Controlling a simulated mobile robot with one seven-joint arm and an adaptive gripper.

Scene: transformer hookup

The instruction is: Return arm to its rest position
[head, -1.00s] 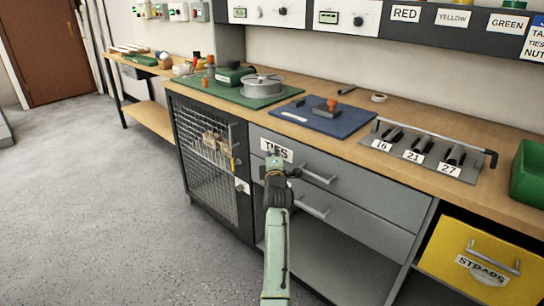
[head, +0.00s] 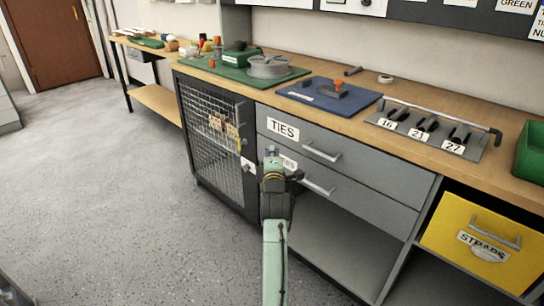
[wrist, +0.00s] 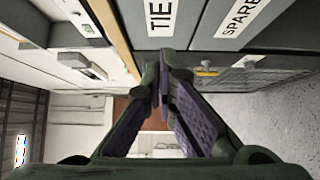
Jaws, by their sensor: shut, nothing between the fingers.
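My arm reaches up from the bottom middle of the head view, and my gripper (head: 271,154) is at its end, in front of the grey drawer unit. The gripper is shut and empty. In the wrist view its dark fingers (wrist: 163,82) come together at their tips with nothing between them. It partly covers the label of the lower drawer (head: 345,200), which reads SPARE in the wrist view. The TIES drawer (head: 350,157) above is shut, and its label is clear of the gripper. I cannot tell the exact gap between gripper and drawer fronts.
A mesh-door cabinet (head: 215,140) stands left of the drawers, and a yellow STRAPS bin (head: 470,222) sits right. The bench top (head: 365,90) above carries a green mat (head: 225,72), a blue mat (head: 310,99) and a tool rack (head: 400,142). The floor (head: 120,190) at left is open.

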